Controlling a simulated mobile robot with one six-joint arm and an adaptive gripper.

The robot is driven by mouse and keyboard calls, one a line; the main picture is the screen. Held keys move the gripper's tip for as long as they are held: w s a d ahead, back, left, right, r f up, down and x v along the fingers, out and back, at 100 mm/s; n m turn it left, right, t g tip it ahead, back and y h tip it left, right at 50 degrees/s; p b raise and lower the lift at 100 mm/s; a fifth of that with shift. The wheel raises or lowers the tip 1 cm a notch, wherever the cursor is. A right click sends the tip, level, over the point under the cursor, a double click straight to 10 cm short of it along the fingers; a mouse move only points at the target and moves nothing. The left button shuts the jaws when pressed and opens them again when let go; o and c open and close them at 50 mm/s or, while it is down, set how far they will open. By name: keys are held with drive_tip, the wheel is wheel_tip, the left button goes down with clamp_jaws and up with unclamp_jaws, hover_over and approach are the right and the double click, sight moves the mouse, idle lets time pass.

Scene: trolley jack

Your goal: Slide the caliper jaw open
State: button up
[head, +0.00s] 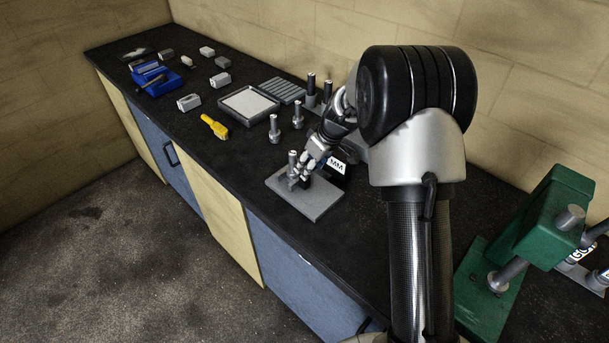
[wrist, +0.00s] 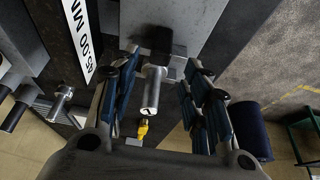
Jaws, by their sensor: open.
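The caliper stands on a grey base plate (head: 310,205) on the dark bench, also seen at the top of the wrist view (wrist: 175,18). A white display marked MM (head: 337,165) is beside it; in the wrist view the display (wrist: 78,30) is partly cut off. A grey upright peg (wrist: 153,90) rises from a grey block (wrist: 165,62), which seems to be the jaw. My gripper (wrist: 160,70) is open, its fingers on either side of the peg with visible gaps. In the head view my gripper (head: 306,165) is over the plate and hides part of the caliper.
Behind are grey pegs (head: 274,130), a yellow tool (head: 214,127), a framed pale plate (head: 249,104), several grey blocks and a blue vise-like tool (head: 155,78). A green press-like fixture (head: 545,225) stands at right. The bench's front edge is close to the plate.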

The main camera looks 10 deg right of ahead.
drive_tip(key=x, duration=0.6)
drive_tip(key=shift+w+a+f, duration=0.1)
drive_tip(key=shift+w+f, duration=0.05)
clamp_jaws()
idle(0.4)
drive_tip(key=shift+b, duration=0.3)
